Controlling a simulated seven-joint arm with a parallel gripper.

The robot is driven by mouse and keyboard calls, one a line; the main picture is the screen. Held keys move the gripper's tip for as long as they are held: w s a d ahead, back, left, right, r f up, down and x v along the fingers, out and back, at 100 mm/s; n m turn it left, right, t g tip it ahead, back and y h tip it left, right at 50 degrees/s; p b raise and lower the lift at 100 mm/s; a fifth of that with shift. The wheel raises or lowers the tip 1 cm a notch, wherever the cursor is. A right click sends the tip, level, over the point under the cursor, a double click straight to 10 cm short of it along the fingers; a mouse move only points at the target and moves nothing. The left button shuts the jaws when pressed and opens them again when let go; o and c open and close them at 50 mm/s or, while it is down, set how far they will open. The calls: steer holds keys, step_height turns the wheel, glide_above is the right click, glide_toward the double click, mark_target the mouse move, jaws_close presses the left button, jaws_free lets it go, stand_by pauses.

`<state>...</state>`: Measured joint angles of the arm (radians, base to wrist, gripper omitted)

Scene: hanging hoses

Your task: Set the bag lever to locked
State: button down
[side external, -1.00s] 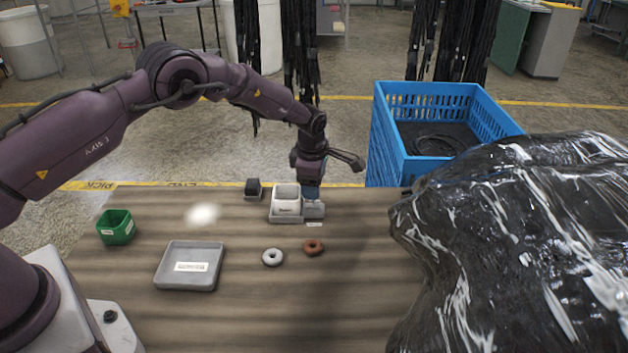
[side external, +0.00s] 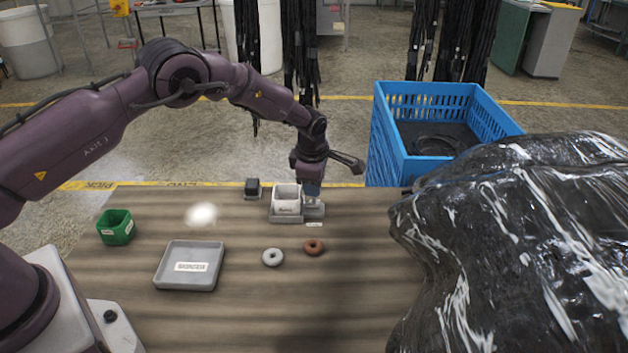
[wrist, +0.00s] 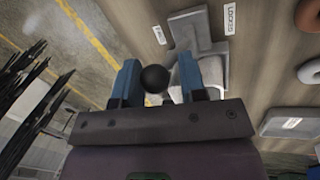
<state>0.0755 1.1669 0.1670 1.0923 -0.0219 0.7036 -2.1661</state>
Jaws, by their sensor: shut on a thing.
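My gripper (side external: 312,194) points down at the back of the table, over a small grey base plate (side external: 315,211) beside a white bin. In the wrist view its two blue fingers (wrist: 158,82) are on either side of a round black knob (wrist: 155,79), which I take for the bag lever's end, and are shut on it. The grey plate (wrist: 190,32) lies beyond the knob, with two small white labels beside it; one (wrist: 230,18) seems to read "LOCKED", the other (wrist: 157,33) "FREE". The lever's shaft is hidden in the side view, and I cannot tell its setting.
The white bin (side external: 286,211) stands close left of my gripper. A grey ring (side external: 272,257), a brown ring (side external: 313,247), a grey tray (side external: 190,283) and a green bin (side external: 116,236) are on the table. A blue crate (side external: 383,145) and a black wrapped bulk (side external: 520,250) are at the right.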

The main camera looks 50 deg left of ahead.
steer(key=shift+s+d+r+t+y, duration=0.2)
steer(key=shift+s+d+t+y, duration=0.3)
steer(key=shift+t+y, duration=0.45)
steer(key=shift+s+d+t+y, duration=0.5)
steer(key=shift+t+y, duration=0.45)
steer(key=shift+s+d+f+t+y, duration=0.1)
steer(key=shift+s+d+t+y, duration=0.2)
steer(key=shift+t+y, duration=0.3)
steer(key=shift+s+d+f+t+y, duration=0.1)
steer(key=shift+s+d+t+y, duration=0.15)
steer(key=shift+t+y, duration=0.3)
steer(key=shift+s+d+f+t+y, duration=0.15)
steer(key=shift+t+y, duration=0.35)
steer(key=shift+t, duration=0.1)
steer(key=shift+s+d+f+t+y, duration=0.1)
steer(key=shift+s+d+t+y, duration=0.05)
steer(key=shift+t+y, duration=0.35)
steer(key=c, duration=0.7)
jaws_free()
steer(key=shift+s+d, duration=0.1)
steer(key=shift+s, duration=0.05)
